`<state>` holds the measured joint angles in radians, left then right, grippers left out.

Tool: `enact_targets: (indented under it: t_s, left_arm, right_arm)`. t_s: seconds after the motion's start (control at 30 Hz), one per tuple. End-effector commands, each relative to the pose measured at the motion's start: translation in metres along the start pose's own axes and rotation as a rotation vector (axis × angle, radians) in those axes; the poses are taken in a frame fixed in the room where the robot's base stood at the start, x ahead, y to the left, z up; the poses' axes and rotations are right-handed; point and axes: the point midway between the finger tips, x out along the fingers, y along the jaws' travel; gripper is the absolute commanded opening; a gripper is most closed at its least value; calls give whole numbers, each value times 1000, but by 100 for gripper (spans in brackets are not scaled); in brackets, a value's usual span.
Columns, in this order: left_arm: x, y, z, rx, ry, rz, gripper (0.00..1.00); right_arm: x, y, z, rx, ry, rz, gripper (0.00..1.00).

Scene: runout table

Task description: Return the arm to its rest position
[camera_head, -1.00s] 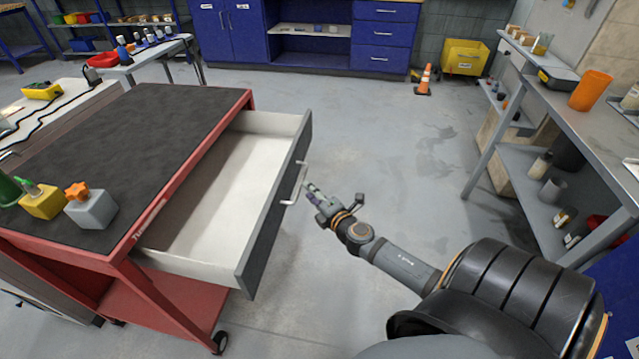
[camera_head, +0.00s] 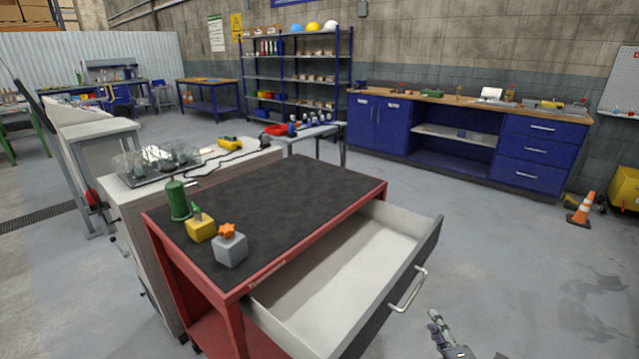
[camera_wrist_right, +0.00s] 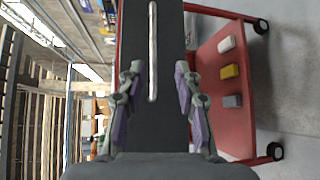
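My right gripper (camera_head: 436,326) shows at the bottom edge of the head view, in front of the cart's drawer (camera_head: 340,285). In the right wrist view its two fingers (camera_wrist_right: 160,95) are apart with nothing held between them. The drawer's handle (camera_head: 408,290) is near the fingertips but apart from them. It also shows as a pale bar (camera_wrist_right: 152,50) on the dark drawer front in the wrist view. The drawer is pulled out and its visible inside is empty. Most of my right arm is out of frame. My left gripper is not in view.
The red cart (camera_head: 262,283) has a dark top carrying a green cylinder (camera_head: 177,200), a yellow block (camera_head: 200,229) and a grey block (camera_head: 231,250). Its lower shelf (camera_wrist_right: 225,120) holds small blocks. An orange cone (camera_head: 581,210) stands right. The floor right of the drawer is clear.

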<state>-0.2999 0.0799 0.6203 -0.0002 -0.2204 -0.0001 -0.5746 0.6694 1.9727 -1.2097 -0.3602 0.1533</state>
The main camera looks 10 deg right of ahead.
Motion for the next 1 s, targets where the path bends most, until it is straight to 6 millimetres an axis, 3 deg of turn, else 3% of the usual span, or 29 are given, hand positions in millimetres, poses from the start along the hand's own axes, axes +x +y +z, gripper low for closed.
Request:
enact_targets:
  t_s: [0.07,0.17,0.3,0.43,0.53,0.6,0.73,0.83,1.0]
  left_arm:
    - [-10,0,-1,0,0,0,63]
    - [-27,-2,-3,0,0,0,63]
    - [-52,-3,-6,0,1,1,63]
    - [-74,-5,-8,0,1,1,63]
    - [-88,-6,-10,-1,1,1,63]
    - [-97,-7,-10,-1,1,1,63]
    - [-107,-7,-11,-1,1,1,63]
    - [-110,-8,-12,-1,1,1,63]
    - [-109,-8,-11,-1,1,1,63]
  right_arm:
    - [0,-24,17,54,-45,-67,34]
    - [-10,-88,46,197,-147,-222,34]
    - [-56,-202,65,475,-327,-474,34]
    - [-125,-295,45,742,-498,-688,34]
    - [-187,-347,9,935,-628,-834,34]
    - [-227,-372,-21,1049,-712,-918,34]
    - [-285,-398,-67,1196,-833,-1028,34]
    - [-310,-406,-88,1254,-888,-1072,34]
    - [-321,-410,-98,1280,-913,-1091,34]
